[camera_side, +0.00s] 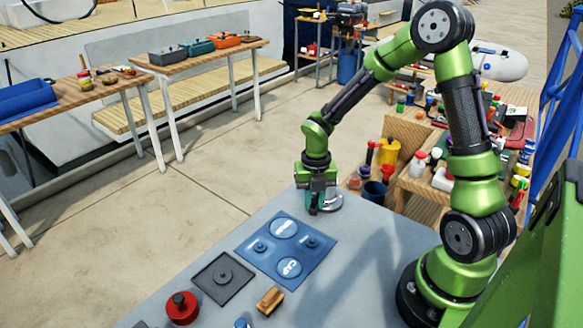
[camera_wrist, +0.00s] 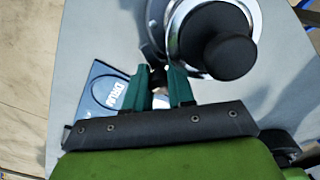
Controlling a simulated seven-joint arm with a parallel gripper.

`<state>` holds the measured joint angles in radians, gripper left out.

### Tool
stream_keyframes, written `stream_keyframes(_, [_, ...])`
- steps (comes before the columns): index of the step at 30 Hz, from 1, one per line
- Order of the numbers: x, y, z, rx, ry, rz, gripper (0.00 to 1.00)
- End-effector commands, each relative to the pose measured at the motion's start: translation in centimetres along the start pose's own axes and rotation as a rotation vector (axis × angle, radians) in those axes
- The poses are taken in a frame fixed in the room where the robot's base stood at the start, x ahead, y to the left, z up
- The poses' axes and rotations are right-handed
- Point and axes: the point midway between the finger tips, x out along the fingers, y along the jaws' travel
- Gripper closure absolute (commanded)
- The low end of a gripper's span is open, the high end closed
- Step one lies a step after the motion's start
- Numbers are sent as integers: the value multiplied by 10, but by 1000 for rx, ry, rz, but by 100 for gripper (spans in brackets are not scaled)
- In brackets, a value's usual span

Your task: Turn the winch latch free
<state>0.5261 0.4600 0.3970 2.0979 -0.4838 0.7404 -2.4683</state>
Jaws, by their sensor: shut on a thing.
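The winch (camera_side: 331,204) stands on the grey bench at its far edge, mostly hidden behind my gripper in the side view. In the wrist view the winch (camera_wrist: 190,40) shows a black round top, a bright metal ring and a black knob (camera_wrist: 229,56). My gripper (camera_side: 316,208) points down at the winch. In the wrist view my gripper's green fingers (camera_wrist: 158,74) are beside the winch's lower edge, closed on a small dark part that I take to be the latch (camera_wrist: 157,76). The fingers hide most of it, so its angle cannot be told.
A blue mat (camera_side: 264,263) with round marked places lies beside the winch. A dark square tray (camera_side: 223,277), a red round pot (camera_side: 182,308) and a wooden block (camera_side: 270,300) are nearer the front. A cluttered wooden shelf (camera_side: 405,150) stands behind the bench.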

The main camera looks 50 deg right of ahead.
Motion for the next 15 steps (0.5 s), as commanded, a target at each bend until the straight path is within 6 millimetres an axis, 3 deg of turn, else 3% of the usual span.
stream_keyframes(6, [0,-3,4,-226,-5,-2,100])
stream_keyframes(15, [0,-3,4,-255,-6,-2,100])
